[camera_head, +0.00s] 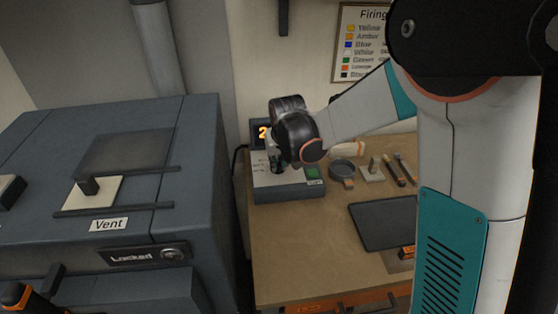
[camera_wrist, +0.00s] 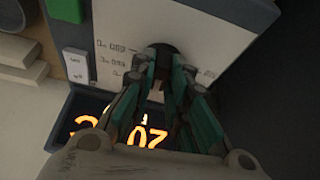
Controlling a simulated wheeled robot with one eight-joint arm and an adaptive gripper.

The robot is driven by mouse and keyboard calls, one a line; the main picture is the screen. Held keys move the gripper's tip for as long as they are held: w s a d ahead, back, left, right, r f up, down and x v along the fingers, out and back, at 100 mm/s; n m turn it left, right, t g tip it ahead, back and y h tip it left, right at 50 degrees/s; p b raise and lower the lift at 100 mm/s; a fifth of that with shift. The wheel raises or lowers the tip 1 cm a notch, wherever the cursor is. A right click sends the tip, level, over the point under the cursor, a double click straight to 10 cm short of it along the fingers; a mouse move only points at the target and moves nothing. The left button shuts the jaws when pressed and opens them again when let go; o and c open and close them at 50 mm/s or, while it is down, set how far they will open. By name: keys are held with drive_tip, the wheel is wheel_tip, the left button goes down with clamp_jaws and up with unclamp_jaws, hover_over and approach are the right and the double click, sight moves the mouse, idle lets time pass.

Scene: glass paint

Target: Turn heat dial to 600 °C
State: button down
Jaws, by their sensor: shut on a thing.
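The heat dial (camera_wrist: 163,50) is a dark round knob on the pale face of the control box (camera_head: 290,193). My gripper (camera_wrist: 165,62) is shut on the dial, with its teal-lined fingers on either side of it. In the head view my gripper (camera_head: 277,162) reaches down onto the box, and my wrist hides most of the dial. Printed scale marks sit around the dial, too small to read surely. An orange lit display (camera_wrist: 120,130) is partly covered by my fingers; its full number cannot be read. In the head view the display (camera_head: 262,133) shows a leading 2.
A green button (camera_head: 312,173) sits on the box to the right of the dial. The kiln (camera_head: 120,170), labelled Locked, stands at the left.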

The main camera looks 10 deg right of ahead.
drive_tip(key=shift+m, duration=0.4)
drive_tip(key=c, duration=1.6)
unclamp_jaws()
drive_tip(key=shift+o, duration=0.2)
drive_tip(key=v, duration=1.2)
drive_tip(key=shift+a, duration=0.25)
drive_tip(key=s+d+r+t, duration=0.1)
drive_tip(key=s+d, duration=0.4)
drive_tip(key=s, duration=0.7)
drive_tip(key=s+d+r+t, duration=0.1)
drive_tip(key=s+d, duration=0.4)
drive_tip(key=s, duration=0.7)
drive_tip(key=shift+s+t, duration=0.3)
drive_tip(key=shift+s, duration=0.1)
